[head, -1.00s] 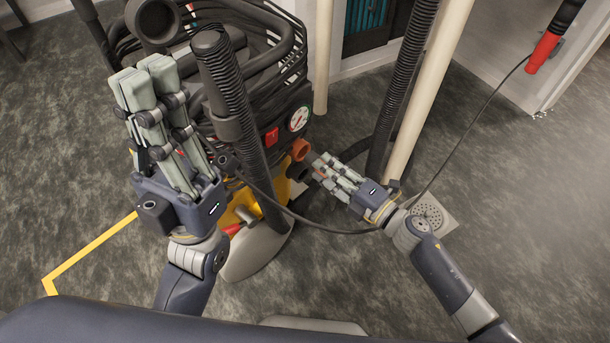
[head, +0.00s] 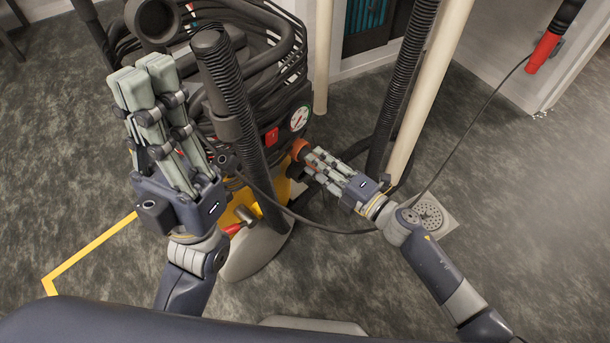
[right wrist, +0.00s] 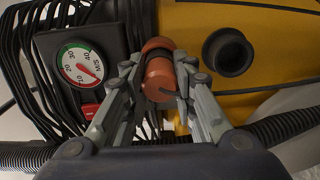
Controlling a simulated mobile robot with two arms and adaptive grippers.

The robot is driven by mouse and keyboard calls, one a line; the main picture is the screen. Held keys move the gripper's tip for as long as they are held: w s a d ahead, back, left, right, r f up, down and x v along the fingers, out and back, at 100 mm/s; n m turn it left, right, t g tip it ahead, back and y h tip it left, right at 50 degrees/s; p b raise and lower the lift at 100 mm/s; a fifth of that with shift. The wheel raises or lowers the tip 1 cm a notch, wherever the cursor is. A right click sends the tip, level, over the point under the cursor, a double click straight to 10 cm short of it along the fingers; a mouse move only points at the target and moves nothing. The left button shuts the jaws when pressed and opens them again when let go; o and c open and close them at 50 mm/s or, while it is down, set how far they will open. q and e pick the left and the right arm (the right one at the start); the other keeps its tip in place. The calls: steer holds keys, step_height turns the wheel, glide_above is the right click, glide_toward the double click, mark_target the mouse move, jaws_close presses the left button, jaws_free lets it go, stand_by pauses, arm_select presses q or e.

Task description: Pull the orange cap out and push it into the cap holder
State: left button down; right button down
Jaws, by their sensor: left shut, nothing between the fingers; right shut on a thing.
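The orange cap (head: 299,149) sits at the side of the yellow and black extraction machine, below the gauge. In the right wrist view the cap (right wrist: 158,80) lies between the fingers of my right gripper (right wrist: 160,90), which is shut on it. In the head view the same gripper (head: 309,162) reaches the cap from the right and hides part of it. My left gripper (head: 140,85) is shut and empty, raised at the left in front of the machine. A round black port (right wrist: 228,53) on the yellow body may be the cap holder; I cannot tell for sure.
A gauge (head: 300,118) and a red switch (head: 272,136) are close to the cap. A ribbed black hose (head: 232,90) stands between my arms. Floor at right is open.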

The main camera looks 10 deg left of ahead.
steer(key=shift+x, duration=0.9)
steer(key=c, duration=1.2)
jaws_free()
steer(key=shift+s+d, duration=0.1)
steer(key=shift+d, duration=0.05)
steer(key=v, duration=1.1)
steer(key=shift+s+d, duration=0.2)
